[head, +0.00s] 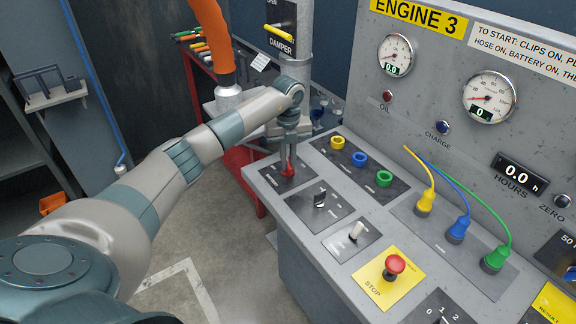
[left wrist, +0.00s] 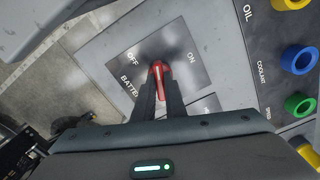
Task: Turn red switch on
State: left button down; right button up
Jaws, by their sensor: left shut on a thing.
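The red switch (head: 288,171) is on a dark plate at the far left corner of the grey console. In the left wrist view the red switch (left wrist: 158,78) stands between the OFF and ON labels, with "BATTE..." partly readable below OFF. Its handle's white line points up in that picture, between the two labels. My left gripper (head: 288,160) reaches down onto it from above. In the left wrist view the fingers of my left gripper (left wrist: 160,95) are shut on the red handle, one on each side. My right gripper is in neither view.
A black switch (head: 320,199), a white toggle (head: 356,231) and a red stop button (head: 395,266) sit along the console's front. Yellow, blue and green sockets and plugged cables (head: 459,229) lie behind. An orange hose (head: 213,40) hangs beyond my arm.

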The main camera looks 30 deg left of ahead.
pick_arm(q)
jog(key=m+b, duration=0.2)
jog(key=m, duration=0.1)
jog(key=shift+f+m+b, duration=0.1)
jog(key=shift+m+b, duration=0.25)
jog(key=shift+m, duration=0.05)
jog(key=m+b, duration=0.2)
jog(key=m, duration=0.1)
jog(key=shift+m, duration=0.3)
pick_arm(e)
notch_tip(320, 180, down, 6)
pick_arm(q)
jog(key=m+b, duration=0.3)
jog(key=m, duration=0.2)
jog(key=shift+r+m+b, duration=0.2)
jog(key=shift+m+b, duration=0.2)
jog(key=shift+m, duration=0.3)
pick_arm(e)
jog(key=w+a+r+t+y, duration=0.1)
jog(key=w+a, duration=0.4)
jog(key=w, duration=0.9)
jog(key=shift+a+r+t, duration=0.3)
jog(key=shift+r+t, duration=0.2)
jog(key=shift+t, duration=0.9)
pick_arm(q)
jog(key=c, duration=1.8)
grip_release()
